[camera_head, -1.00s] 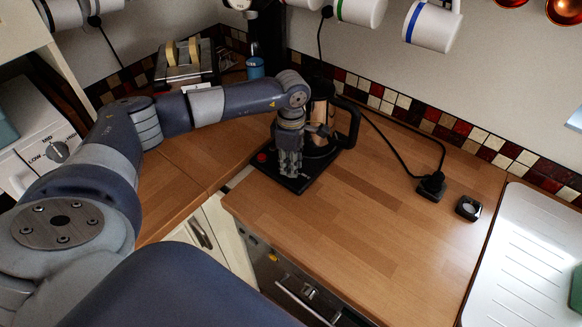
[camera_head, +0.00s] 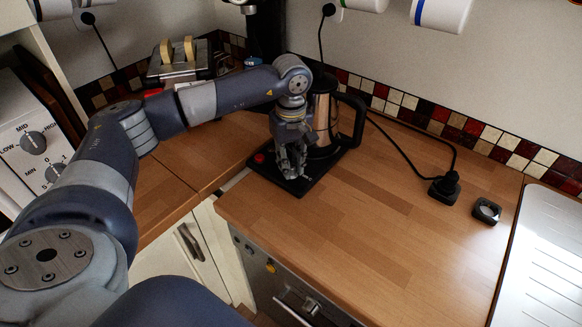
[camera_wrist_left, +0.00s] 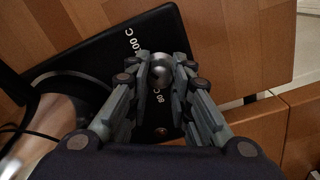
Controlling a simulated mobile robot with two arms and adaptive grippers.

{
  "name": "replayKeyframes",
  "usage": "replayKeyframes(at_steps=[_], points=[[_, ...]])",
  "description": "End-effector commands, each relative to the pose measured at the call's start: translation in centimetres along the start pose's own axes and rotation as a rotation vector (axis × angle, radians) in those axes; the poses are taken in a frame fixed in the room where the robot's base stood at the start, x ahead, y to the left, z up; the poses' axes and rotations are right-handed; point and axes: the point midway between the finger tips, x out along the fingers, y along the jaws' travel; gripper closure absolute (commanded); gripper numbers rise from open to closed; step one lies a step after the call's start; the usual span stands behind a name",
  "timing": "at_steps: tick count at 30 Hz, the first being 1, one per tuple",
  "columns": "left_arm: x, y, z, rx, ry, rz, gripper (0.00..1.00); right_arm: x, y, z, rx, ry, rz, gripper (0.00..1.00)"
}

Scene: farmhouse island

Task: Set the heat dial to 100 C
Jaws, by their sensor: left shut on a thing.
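The heat dial (camera_wrist_left: 160,69) is a small silver round knob on the black kettle base (camera_head: 335,166). In the left wrist view the base carries the printed marks "100 C" and "80 C" beside the dial. My left gripper (camera_head: 293,172) points down over the front part of the base, and its fingers (camera_wrist_left: 160,79) are shut on the dial from both sides. The dial's pointer and exact setting cannot be made out. The shiny kettle (camera_head: 322,112) with a black handle stands upright on the base, behind the gripper. My right gripper is not in view.
A red button (camera_head: 259,158) is at the base's left corner. A toaster (camera_head: 178,62) stands behind my arm. A white appliance (camera_head: 32,150) with dials is at far left. A plug (camera_head: 444,188) and cable lie at the right. The front worktop (camera_head: 370,240) is clear.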

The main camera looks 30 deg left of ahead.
Motion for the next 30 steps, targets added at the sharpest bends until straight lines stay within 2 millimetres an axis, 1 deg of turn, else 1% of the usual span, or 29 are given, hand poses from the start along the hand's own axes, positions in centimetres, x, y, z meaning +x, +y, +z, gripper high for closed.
replayKeyframes(at_steps=[1, 7, 21, 22, 24, 30], points=[[-0.19, 0.21, -0.15, 0.014, 0.003, 0.010, 1.00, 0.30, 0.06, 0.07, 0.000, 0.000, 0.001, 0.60], [-0.33, 0.22, -0.15, 0.057, 0.003, 0.010, 1.00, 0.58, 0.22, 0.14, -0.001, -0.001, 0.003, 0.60], [-0.44, 0.26, -0.17, 0.066, 0.004, 0.012, 1.00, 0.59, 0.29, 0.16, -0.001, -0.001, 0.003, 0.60], [-0.44, 0.26, -0.17, 0.065, 0.004, 0.012, 0.73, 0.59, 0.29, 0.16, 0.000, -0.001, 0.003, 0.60], [-0.45, 0.29, -0.17, 0.065, 0.004, 0.012, 0.59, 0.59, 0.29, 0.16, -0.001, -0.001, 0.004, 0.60], [-0.32, 0.24, -0.09, 0.067, 0.003, 0.009, 0.59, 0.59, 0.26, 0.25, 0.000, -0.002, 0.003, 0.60]])
